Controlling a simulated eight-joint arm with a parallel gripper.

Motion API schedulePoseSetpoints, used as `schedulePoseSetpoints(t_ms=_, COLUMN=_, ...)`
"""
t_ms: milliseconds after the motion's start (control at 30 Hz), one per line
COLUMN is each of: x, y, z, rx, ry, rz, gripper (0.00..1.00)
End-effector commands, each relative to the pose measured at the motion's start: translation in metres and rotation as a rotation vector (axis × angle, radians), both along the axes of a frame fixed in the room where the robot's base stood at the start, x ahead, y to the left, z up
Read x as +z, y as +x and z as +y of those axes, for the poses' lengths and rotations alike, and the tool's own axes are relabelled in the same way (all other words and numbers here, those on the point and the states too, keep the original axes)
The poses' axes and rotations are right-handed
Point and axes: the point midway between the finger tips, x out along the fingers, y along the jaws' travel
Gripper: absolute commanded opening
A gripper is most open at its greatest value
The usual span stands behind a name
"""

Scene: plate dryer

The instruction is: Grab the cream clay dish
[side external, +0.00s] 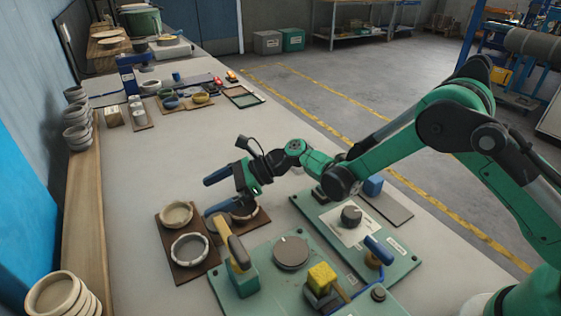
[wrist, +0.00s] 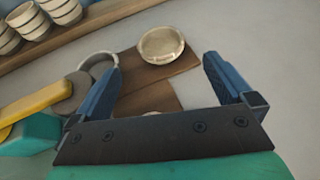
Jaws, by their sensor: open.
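The cream clay dish (side external: 177,213) sits on a brown board (side external: 164,237) at the left of the work area. In the wrist view the cream dish (wrist: 161,45) lies ahead of the fingertips, roughly between their lines. A paler grey-white dish (side external: 189,249) sits on the same board and shows at left in the wrist view (wrist: 98,63). My gripper (side external: 212,194) is open and empty, to the right of the cream dish and apart from it. A third dish (side external: 244,213) sits under my gripper on another brown board (side external: 262,222), mostly hidden in the wrist view.
A yellow-handled tool on a green block (side external: 244,278) stands close by, also at left in the wrist view (wrist: 35,105). Green panels with knobs (side external: 290,252) lie to the right. Stacked bowls (side external: 77,120) line the wooden ledge at left.

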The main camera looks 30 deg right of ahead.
Motion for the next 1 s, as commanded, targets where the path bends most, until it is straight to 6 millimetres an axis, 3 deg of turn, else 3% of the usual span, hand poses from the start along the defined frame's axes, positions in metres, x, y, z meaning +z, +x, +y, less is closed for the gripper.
schedulePoseSetpoints(t_ms=600, x=-0.031, y=0.022, z=0.07, rx=0.0, ry=-0.004, rz=-0.002, gripper=1.0)
schedulePoseSetpoints(t_ms=900, x=-0.033, y=0.024, z=0.076, rx=-0.002, ry=-0.003, rz=-0.003, gripper=1.0)
schedulePoseSetpoints(t_ms=933, x=-0.033, y=0.024, z=0.076, rx=-0.002, ry=-0.003, rz=-0.003, gripper=0.97)
schedulePoseSetpoints(t_ms=1000, x=-0.033, y=0.024, z=0.076, rx=-0.002, ry=-0.003, rz=-0.003, gripper=0.77)
